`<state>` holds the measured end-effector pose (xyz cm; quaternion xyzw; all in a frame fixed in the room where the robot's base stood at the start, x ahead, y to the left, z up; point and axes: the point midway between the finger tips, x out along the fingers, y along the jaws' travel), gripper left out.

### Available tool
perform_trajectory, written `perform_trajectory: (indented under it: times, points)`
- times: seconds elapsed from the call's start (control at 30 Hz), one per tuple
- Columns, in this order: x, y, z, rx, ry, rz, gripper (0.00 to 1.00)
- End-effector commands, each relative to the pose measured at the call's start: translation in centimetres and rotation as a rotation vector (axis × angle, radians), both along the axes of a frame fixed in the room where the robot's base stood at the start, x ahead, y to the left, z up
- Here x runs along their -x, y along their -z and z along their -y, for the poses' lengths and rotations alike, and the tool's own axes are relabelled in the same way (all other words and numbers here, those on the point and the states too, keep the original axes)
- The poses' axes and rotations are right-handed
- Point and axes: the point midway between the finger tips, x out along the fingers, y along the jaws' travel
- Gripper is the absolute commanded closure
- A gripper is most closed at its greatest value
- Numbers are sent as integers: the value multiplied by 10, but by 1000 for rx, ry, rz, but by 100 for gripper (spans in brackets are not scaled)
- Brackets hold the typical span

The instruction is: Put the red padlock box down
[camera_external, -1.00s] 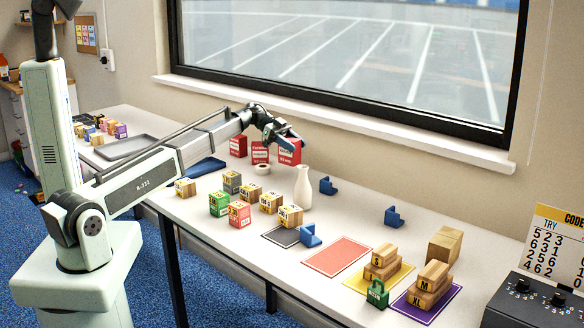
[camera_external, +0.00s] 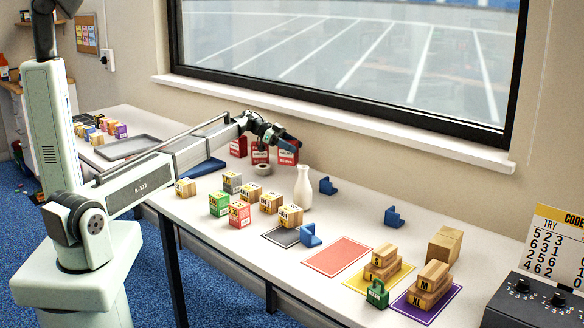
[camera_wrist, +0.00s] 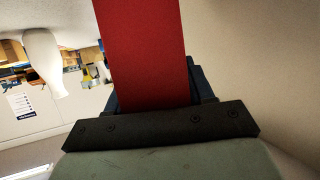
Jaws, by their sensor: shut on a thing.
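My gripper (camera_external: 289,142) is at the back of the long white table, shut on a red padlock box (camera_external: 288,155) with white lettering. In the wrist view the box (camera_wrist: 143,50) is a plain red face standing up from between the dark jaws. Two more red boxes with white print, a left one (camera_external: 238,147) and a middle one (camera_external: 260,152), stand beside it in a row along the wall. The held box is right of them. I cannot tell whether its underside touches the table.
A white vase (camera_external: 303,188) stands close in front to the right, and a tape roll (camera_external: 263,169) lies in front of the middle box. Several labelled cubes (camera_external: 240,213) stand nearer the front. The red mat (camera_external: 337,254) is bare.

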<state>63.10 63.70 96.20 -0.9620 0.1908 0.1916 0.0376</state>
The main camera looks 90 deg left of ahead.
Motion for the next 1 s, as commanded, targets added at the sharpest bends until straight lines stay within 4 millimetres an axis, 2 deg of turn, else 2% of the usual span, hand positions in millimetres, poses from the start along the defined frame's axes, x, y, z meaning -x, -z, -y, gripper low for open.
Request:
perform_trajectory:
  times: [0.17, 0.4, 0.83, 0.87, 1.0]
  points:
    - [0, 12, 0, 0, 0, 1, 88]
    - [0, 39, 0, 0, 1, 1, 88]
    - [0, 44, 0, 0, 1, 1, 88]
    - [0, 44, 0, 0, 1, 0, 45]
    - [0, 44, 0, 0, 1, 0, 31]
